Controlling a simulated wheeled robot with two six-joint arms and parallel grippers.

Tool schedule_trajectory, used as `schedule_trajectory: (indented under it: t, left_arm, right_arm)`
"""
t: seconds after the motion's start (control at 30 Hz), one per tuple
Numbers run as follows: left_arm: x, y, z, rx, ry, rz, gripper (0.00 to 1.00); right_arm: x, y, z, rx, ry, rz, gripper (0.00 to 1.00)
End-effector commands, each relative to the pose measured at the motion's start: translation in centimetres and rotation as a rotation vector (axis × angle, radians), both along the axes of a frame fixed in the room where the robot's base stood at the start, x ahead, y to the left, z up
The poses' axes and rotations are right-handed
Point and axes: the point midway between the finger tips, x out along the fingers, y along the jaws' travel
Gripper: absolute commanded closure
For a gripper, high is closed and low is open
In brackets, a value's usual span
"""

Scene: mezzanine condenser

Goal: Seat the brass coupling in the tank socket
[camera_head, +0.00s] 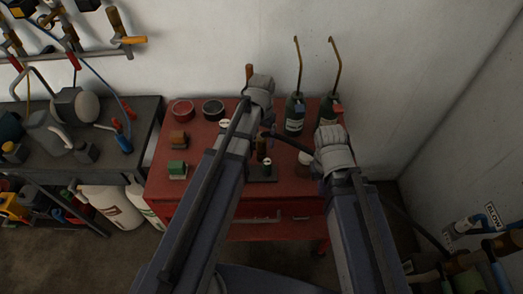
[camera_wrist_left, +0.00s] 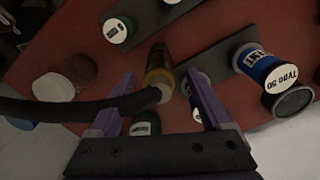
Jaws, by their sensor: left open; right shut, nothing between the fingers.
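The brass coupling (camera_wrist_left: 158,62) is a brass-coloured cylinder on the end of a black hose, seen in the left wrist view. I cannot identify the tank socket with certainty.
A blue "Type 50" can (camera_wrist_left: 268,68) stands on a dark strip. A cluttered dark bench (camera_head: 148,108) is at left.

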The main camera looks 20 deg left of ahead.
Motion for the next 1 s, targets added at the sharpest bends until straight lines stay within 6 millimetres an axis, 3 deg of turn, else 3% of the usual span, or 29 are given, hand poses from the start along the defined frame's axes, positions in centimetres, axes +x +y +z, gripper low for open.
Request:
schedule_trajectory:
  t: [0.3, 0.63, 1.0]
  left_arm:
    - [-0.2, 0.0, -4.2, 0.0, 0.0, 0.0, 0.18]
    - [-0.2, 0.0, -4.4, 0.0, -0.001, 0.0, 0.18]
    - [-0.2, 0.0, -4.4, 0.0, -0.001, 0.0, 0.6]
  right_arm:
    - [0.0, 0.0, -4.2, 0.0, 0.0, -0.001, 1.0]
    - [0.0, 0.0, -4.4, 0.0, 0.0, 0.0, 1.0]
    - [0.0, 0.0, -4.4, 0.0, 0.0, 0.0, 1.0]
